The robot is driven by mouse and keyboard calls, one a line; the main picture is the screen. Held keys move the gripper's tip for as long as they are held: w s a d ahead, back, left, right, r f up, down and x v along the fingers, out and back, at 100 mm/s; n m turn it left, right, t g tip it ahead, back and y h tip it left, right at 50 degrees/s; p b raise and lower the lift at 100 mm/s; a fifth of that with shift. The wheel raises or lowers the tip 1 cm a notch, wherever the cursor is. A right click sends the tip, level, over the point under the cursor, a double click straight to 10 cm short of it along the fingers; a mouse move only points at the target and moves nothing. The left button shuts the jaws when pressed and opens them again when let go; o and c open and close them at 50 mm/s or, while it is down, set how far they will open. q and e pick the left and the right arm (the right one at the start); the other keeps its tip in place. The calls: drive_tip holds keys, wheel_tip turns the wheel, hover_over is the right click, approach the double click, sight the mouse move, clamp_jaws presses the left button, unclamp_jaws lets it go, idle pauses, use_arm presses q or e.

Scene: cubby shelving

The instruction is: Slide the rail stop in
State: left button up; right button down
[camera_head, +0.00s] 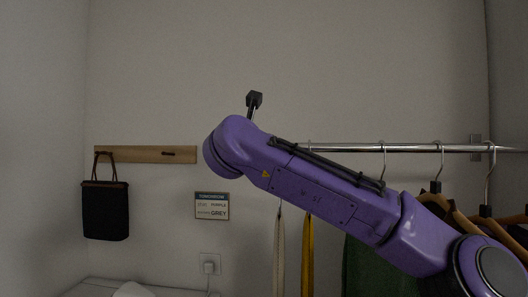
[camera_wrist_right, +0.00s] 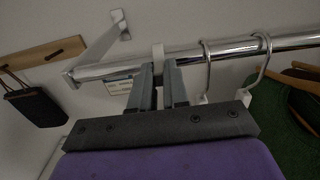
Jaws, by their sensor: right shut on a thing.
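In the right wrist view, my right gripper (camera_wrist_right: 159,78) is shut on a small pale piece, the rail stop (camera_wrist_right: 158,50), which shows at and above its fingertips. The stop is at the chrome rail (camera_wrist_right: 112,69), between the rail's free left end and the first hanger hook (camera_wrist_right: 206,68). I cannot tell whether it is around the rail or in front of it. In the head view, my purple right arm crosses in front of the rail (camera_head: 420,148) and hides the gripper, the stop and the rail's left end. My left gripper is not in view.
A second hook (camera_wrist_right: 266,60) and green clothing (camera_wrist_right: 293,120) are right of the gripper. A rail bracket (camera_wrist_right: 119,24) meets the wall. Hangers (camera_head: 487,212) crowd the right. A wooden peg board (camera_head: 130,154) with a black bag (camera_head: 105,212) and a sign (camera_head: 212,206) are left.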

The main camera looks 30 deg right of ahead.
drive_tip(key=shift+d, duration=0.1)
drive_tip(key=c, duration=1.1)
unclamp_jaws()
drive_tip(key=shift+s, duration=0.1)
drive_tip(key=shift+d, duration=0.15)
drive_tip(key=shift+s, duration=0.1)
drive_tip(key=b+v, duration=0.4)
drive_tip(key=v, duration=0.6)
drive_tip(key=shift+s, duration=0.2)
